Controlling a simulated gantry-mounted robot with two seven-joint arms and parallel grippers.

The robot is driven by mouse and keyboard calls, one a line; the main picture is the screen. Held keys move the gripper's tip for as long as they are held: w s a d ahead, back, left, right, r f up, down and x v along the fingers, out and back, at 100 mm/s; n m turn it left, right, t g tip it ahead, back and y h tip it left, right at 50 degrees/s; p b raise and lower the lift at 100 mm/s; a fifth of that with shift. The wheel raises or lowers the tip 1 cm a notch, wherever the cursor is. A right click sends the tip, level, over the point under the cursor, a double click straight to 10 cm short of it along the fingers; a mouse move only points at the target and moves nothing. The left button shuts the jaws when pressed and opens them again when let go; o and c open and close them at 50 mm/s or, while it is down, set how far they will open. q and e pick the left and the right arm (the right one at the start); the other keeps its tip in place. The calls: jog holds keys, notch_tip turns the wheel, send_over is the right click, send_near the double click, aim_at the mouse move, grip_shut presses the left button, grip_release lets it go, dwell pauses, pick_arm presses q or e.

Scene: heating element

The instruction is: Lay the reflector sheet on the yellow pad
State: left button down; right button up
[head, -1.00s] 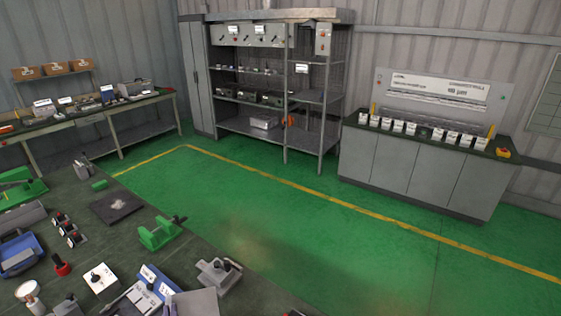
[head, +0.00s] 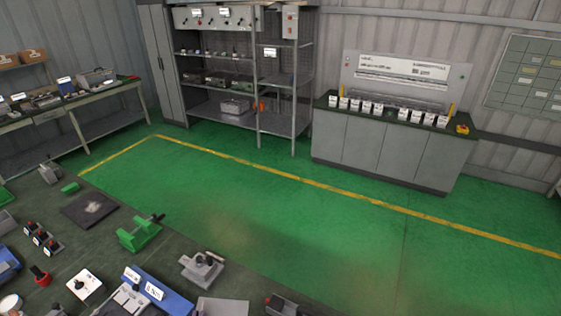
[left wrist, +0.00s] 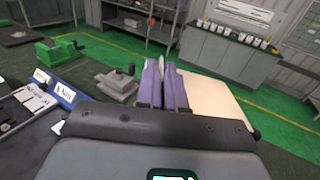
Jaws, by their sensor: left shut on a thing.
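The reflector sheet, a plain pale cream plate (left wrist: 214,98), extends to the right from the purple fingers of my left gripper (left wrist: 164,84) in the left wrist view. The fingers are close together on its left edge. In the head view a flat grey plate (head: 222,306), seemingly this sheet, is cut off by the bottom edge, and the left gripper cannot be made out there. I see no yellow pad in either view. My right gripper is not in view.
On the dark bench stand a grey clamp block (head: 203,268), a green fixture (head: 138,233), a blue tray (head: 170,297), a white switch box (head: 86,284) and a dark mat (head: 90,208). A dark device (head: 284,304) lies right of the plate. Green floor lies beyond.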

pick_arm(q)
jog(key=s+r+p, duration=0.4)
jog(key=r+p, duration=0.3)
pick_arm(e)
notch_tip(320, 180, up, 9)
pick_arm(q)
jog(key=a+f+n+g+y+b, duration=0.1)
jog(key=a+f+n+y+b, duration=0.2)
jog(key=a+y, duration=0.5)
jog(key=s+a+f+n+g+y+b, duration=0.2)
jog(key=a+f+n+g+y+b, duration=0.2)
jog(key=f, duration=0.5)
jog(key=s+a+f+n+g+y+b, duration=0.1)
jog(key=a+f+n+g+y+b, duration=0.3)
jog(key=f+b, duration=0.5)
jog(key=shift+s+a+n+g+b, duration=0.3)
jog(key=shift+s+a+n+g, duration=0.15)
jog(key=shift+n, duration=0.35)
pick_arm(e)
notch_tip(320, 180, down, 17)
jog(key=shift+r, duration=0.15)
pick_arm(q)
jog(key=shift+w, duration=0.15)
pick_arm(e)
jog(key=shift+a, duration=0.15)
pick_arm(q)
jog(key=shift+a, duration=0.1)
